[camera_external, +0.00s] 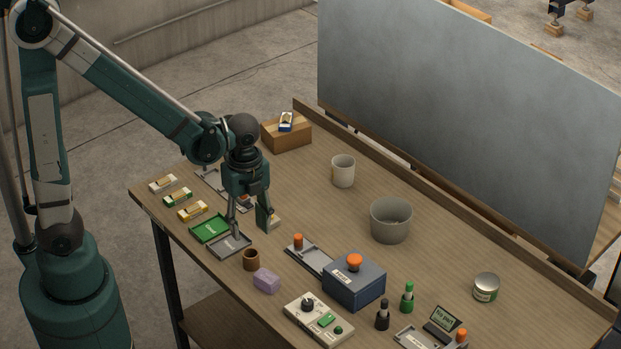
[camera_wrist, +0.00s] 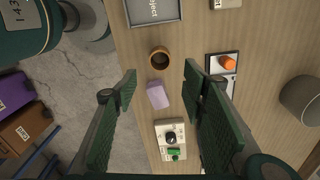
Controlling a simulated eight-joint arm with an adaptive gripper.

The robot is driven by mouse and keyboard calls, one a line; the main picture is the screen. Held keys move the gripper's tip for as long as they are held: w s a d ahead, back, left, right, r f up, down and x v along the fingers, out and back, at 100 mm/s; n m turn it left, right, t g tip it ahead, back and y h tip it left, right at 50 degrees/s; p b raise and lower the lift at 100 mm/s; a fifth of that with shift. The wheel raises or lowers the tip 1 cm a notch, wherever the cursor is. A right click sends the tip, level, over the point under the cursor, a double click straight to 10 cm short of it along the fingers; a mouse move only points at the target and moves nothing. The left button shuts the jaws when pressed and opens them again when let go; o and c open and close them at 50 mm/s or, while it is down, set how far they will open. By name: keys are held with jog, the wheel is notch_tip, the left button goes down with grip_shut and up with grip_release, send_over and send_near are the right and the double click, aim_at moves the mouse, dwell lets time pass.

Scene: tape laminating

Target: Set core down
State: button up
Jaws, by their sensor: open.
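The core (camera_external: 251,260) is a short brown ring with a dark hollow. It stands upright on the wooden table, just in front of the grey tray. In the wrist view the core (camera_wrist: 159,58) shows below, between the fingertips in the picture and near the grey Reject tray (camera_wrist: 153,22). My gripper (camera_external: 248,222) is open, with its two fingers apart and nothing between them. It hangs behind and above the core, and its fingers do not touch it. The open fingers (camera_wrist: 160,78) also show in the wrist view.
A lilac block (camera_external: 266,280) lies close to the core. A control box (camera_external: 318,318) and a blue box with an orange knob (camera_external: 354,281) stand to the right. A green tray (camera_external: 210,229) is at the left. A grey bin (camera_external: 390,220) and cup (camera_external: 343,171) stand farther back.

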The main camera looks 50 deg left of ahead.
jog(key=shift+r, duration=0.35)
jog(key=shift+a, duration=0.1)
dwell(0.5)
jog(key=s+a+r+n+t, duration=0.3)
jog(key=a+r+n, duration=0.5)
jog(key=a+n, duration=0.1)
jog(key=s+a+r+n+t, duration=0.3)
jog(key=a+r+n+t, duration=0.1)
jog(key=a+r+n, duration=0.5)
jog(key=shift+n, duration=0.9)
